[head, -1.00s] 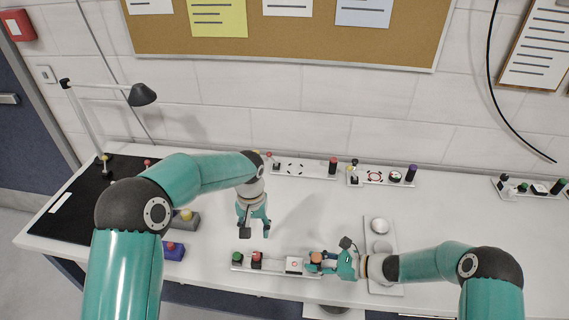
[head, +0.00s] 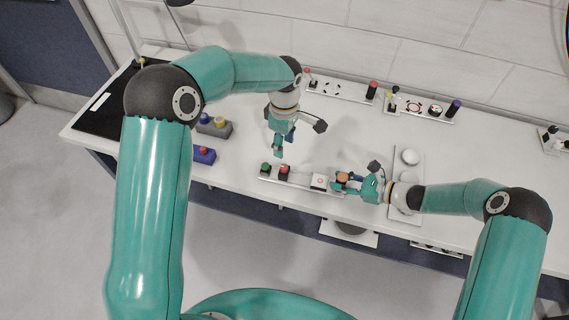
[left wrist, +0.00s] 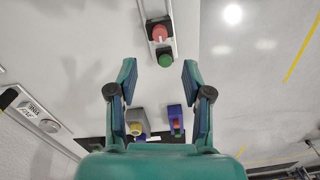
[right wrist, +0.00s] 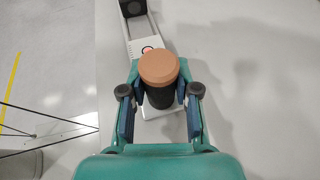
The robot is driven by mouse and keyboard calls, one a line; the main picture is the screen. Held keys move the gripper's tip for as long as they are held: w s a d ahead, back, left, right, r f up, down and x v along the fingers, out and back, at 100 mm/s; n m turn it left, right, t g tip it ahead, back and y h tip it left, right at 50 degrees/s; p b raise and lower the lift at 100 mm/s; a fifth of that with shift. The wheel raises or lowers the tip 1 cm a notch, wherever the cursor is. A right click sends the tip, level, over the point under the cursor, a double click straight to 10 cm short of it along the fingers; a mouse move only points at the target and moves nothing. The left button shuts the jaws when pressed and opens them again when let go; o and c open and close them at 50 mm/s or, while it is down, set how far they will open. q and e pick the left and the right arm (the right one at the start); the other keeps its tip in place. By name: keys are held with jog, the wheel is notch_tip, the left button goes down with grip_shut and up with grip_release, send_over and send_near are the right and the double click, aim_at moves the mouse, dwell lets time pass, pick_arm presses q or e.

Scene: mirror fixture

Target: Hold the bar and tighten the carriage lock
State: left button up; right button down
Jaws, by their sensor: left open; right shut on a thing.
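The front bar (head: 300,181) is a pale rail on the bench. It carries a green knob (head: 265,168), a red knob (head: 283,170), a white block (head: 319,182) with a red ring, and a black post with a copper-orange cap (right wrist: 158,68). My right gripper (head: 343,182) is shut around this capped post at the bar's right end. My left gripper (head: 278,151) is open and empty, pointing down just behind the bar's left end. In the left wrist view the green knob (left wrist: 165,59) and red knob (left wrist: 159,33) lie ahead between its spread fingers, apart from them.
Two fixtures with knobs (head: 341,90) (head: 420,106) line the wall side. A pale plate (head: 408,206) with round discs lies by my right wrist.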

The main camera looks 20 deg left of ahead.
aim_at(284, 166)
pick_arm(q)
jog(key=shift+n, duration=0.4)
notch_tip(284, 166, down, 10)
jog(key=shift+s+f, duration=0.1)
dwell(0.4)
grip_shut()
